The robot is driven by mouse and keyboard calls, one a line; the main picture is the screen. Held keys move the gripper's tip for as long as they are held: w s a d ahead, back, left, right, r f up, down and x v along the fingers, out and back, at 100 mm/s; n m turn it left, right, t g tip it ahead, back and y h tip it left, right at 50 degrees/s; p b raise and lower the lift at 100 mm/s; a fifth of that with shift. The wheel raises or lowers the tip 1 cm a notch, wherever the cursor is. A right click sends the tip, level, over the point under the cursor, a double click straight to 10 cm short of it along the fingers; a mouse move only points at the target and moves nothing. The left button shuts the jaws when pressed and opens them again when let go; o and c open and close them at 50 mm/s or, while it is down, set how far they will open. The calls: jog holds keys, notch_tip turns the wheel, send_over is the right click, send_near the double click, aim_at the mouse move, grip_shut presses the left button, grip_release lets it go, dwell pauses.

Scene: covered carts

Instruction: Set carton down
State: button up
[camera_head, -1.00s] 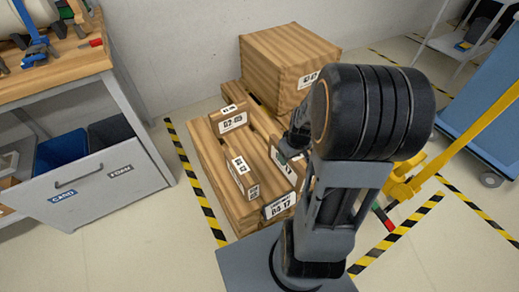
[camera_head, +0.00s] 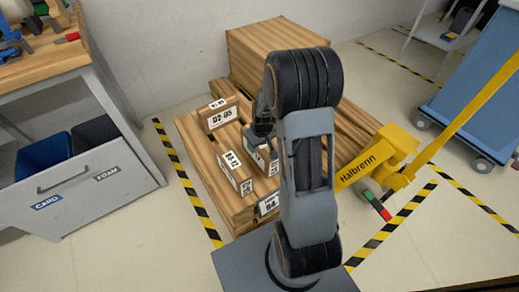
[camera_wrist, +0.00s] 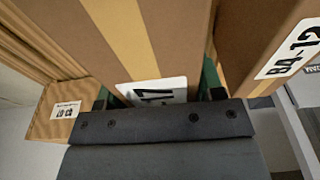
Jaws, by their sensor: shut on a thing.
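My gripper (camera_head: 261,140) is shut on a brown carton (camera_head: 262,161) over the wooden pallet (camera_head: 196,150). In the wrist view my gripper (camera_wrist: 160,88) has one finger on each side of this carton (camera_wrist: 118,30), which has a tan tape stripe and a white label ending in 17. The held carton is low among other cartons. I cannot tell whether its base touches the pallet. My arm hides part of it in the head view.
A carton marked D2-05 (camera_head: 222,113), a narrow carton (camera_head: 234,175) and a carton marked B4 (camera_head: 267,205) are close by. A large box (camera_head: 270,45) is behind. A yellow pallet jack (camera_head: 385,152) is right; a workbench (camera_head: 90,85) is left.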

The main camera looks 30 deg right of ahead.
jog(key=shift+f+b, duration=0.6)
jog(key=shift+f, duration=0.9)
jog(key=shift+f, duration=0.1)
jog(key=shift+f, duration=0.15)
jog(key=o, duration=1.4)
